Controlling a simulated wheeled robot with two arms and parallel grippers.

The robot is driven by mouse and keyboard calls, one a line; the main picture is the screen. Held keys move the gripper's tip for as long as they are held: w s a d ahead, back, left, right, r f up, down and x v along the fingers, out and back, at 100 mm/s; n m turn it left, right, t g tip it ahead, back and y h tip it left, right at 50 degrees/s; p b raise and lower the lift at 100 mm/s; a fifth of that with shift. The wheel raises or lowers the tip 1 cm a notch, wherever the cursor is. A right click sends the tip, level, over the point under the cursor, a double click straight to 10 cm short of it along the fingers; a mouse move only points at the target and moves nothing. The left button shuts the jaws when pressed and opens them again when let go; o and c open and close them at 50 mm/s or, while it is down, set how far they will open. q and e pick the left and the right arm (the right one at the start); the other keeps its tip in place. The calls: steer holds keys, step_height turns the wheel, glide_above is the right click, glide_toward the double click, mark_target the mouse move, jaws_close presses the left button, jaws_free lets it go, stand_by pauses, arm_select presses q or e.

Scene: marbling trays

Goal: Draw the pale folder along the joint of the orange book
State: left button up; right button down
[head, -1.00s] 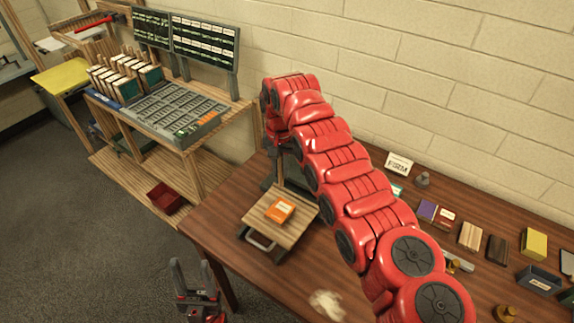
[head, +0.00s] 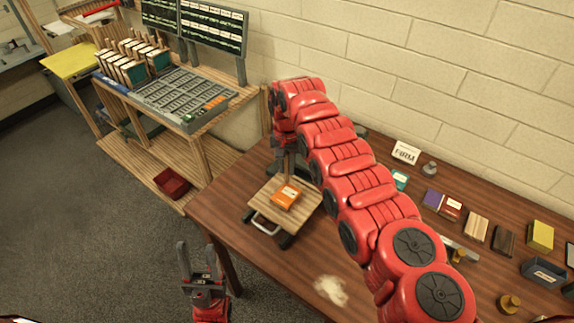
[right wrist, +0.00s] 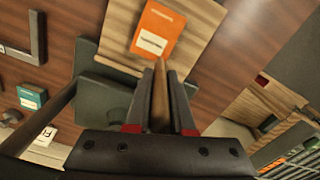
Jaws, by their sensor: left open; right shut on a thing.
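The orange book (head: 286,196) with a white label lies on a wooden board (head: 261,197) on the table. In the right wrist view the book (right wrist: 165,18) is just beyond the fingertips. My right gripper (right wrist: 160,82) is shut on the pale folder (right wrist: 160,100), a slim tan piece whose tip points at the book's near edge. Whether the tip touches the book I cannot tell. My left gripper (head: 200,262) is open and empty, off the table's front left edge.
A grey clamp-like stand (right wrist: 100,105) is beside the board. Several blocks, a yellow box (head: 540,236), a dark tray (head: 543,272) and a sign card (head: 405,152) are at the right. A pale patch (head: 331,290) marks the front. A wooden rack (head: 200,160) stands left.

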steer(key=shift+f+b, duration=0.3)
steer(key=shift+f, duration=0.1)
stand_by(0.4)
steer(key=shift+s+a+r+p, duration=0.25)
steer(key=shift+s+p, duration=0.1)
steer(key=shift+p, duration=0.85)
steer(key=shift+f, duration=0.1)
steer(key=shift+f, duration=0.15)
steer(key=shift+s, duration=0.1)
steer(key=shift+s+a+p, duration=0.25)
steer(key=shift+p, duration=0.3)
